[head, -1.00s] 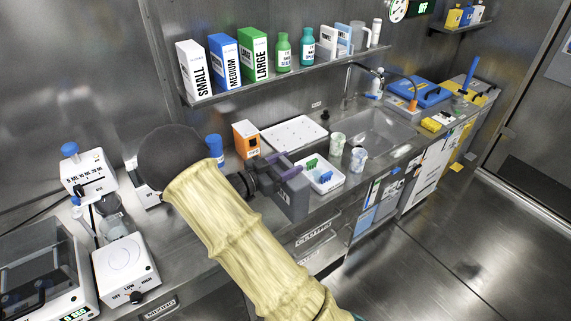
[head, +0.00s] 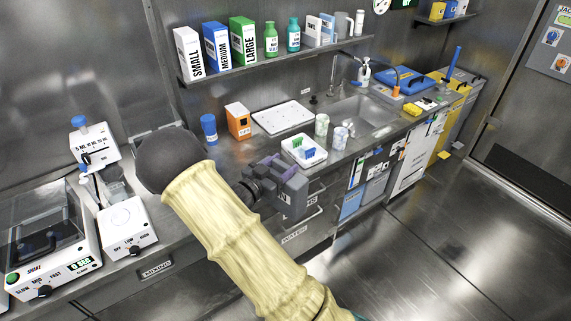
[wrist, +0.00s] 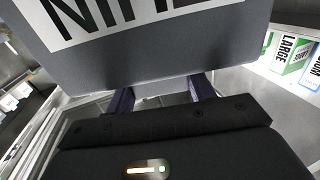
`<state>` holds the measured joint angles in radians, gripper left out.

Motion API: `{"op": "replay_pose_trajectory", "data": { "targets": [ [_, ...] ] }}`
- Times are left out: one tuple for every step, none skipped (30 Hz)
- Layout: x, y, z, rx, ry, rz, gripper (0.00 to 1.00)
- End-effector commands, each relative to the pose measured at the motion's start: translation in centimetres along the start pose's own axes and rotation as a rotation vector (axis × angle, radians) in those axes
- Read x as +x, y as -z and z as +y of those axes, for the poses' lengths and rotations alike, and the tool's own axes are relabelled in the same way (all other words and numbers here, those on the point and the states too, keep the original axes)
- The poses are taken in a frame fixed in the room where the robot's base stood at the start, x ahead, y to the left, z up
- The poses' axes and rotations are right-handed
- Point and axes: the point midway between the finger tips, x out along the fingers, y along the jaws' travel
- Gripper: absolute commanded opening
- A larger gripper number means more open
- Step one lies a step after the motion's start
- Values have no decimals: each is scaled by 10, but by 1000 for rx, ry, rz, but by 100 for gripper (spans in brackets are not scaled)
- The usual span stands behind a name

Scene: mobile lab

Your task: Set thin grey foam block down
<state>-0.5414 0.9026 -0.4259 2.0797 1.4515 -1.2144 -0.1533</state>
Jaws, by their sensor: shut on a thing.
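The thin grey foam block (head: 292,203) is in my gripper, in front of the counter edge in the head view. In the wrist view the block (wrist: 230,55) fills the top, with a white label and large dark letters that are partly cut off. My gripper (head: 277,176) is shut on it, and its purple-grey fingers (wrist: 160,95) reach the block's lower edge in the wrist view. The block's far side is hidden. I cannot tell whether it touches anything besides the fingers.
The steel counter (head: 225,158) carries a white bin (head: 303,157) with green and blue items, two speckled cups, an orange box (head: 238,121) and a blue-capped jar (head: 209,128). A sink (head: 365,116) lies behind. Bare counter shows left of the bin. Open floor lies right.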

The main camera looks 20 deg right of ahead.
Motion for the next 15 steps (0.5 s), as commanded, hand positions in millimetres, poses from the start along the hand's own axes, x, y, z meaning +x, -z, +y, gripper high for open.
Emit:
{"op": "replay_pose_trajectory", "data": {
  "targets": [
    [-1,-3,-1,-4,23,0,14],
    [-1,-4,-2,-4,39,1,14],
    [-2,-6,-4,-4,59,1,14],
    [-2,-8,-5,-3,75,1,14],
    [-3,-10,-6,-4,91,1,14],
    [-4,-12,-7,-4,112,0,14],
    [-4,-14,-8,-5,130,1,14],
    [-5,-16,-10,-4,148,1,14],
    [-6,-19,-11,-5,172,1,14],
    [-7,-22,-12,-6,192,1,14],
    [-8,-24,-14,-6,212,0,14],
    [-10,-28,-16,-7,244,1,14],
    [-12,-31,-17,-7,267,0,14],
    [-14,-36,-19,-9,296,0,14],
    [-16,-42,-21,-10,336,0,14]
  ]
}}
